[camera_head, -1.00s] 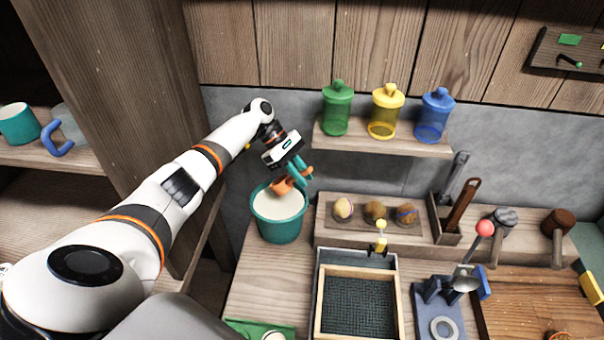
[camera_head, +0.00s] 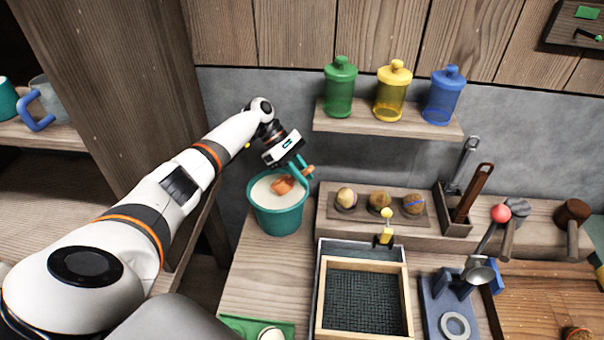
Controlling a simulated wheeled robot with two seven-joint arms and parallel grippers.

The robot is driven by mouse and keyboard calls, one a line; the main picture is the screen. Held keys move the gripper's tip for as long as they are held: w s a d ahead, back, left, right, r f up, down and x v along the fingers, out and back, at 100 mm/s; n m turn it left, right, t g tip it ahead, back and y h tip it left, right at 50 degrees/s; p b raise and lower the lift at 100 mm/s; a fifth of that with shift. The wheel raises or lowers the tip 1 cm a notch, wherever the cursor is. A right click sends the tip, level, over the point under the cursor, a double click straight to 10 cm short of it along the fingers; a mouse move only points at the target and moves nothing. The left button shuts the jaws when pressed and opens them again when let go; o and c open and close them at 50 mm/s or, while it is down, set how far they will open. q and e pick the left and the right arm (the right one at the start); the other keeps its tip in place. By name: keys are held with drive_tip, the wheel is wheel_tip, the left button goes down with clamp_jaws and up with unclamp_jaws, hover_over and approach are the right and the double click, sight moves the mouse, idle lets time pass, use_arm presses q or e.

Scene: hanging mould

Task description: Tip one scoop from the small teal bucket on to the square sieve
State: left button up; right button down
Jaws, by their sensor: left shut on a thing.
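The small teal bucket (camera_head: 277,219) stands on the bench at the left and holds a pale, whitish fill (camera_head: 268,192). My left gripper (camera_head: 299,170) is over the bucket's back right side, shut on an orange-brown scoop (camera_head: 283,187). The scoop's bowl is inside the bucket's rim, at the pale surface; I cannot tell how deep it sits or what it holds. The square sieve (camera_head: 407,297), a light wooden frame with dark mesh, lies to the right and nearer. Its mesh looks bare. My right gripper is not in view.
A shelf (camera_head: 400,122) with green, yellow and blue jars is above. A blue stand (camera_head: 438,300) with a metal spoon is right of the sieve.

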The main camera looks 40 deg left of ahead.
use_arm(q)
wheel_tip(320, 180, down, 7)
drive_tip(key=b, duration=0.3)
idle(1.0)
wheel_tip(320, 180, up, 8)
drive_tip(key=p, duration=0.9)
drive_tip(key=shift+r, duration=0.25)
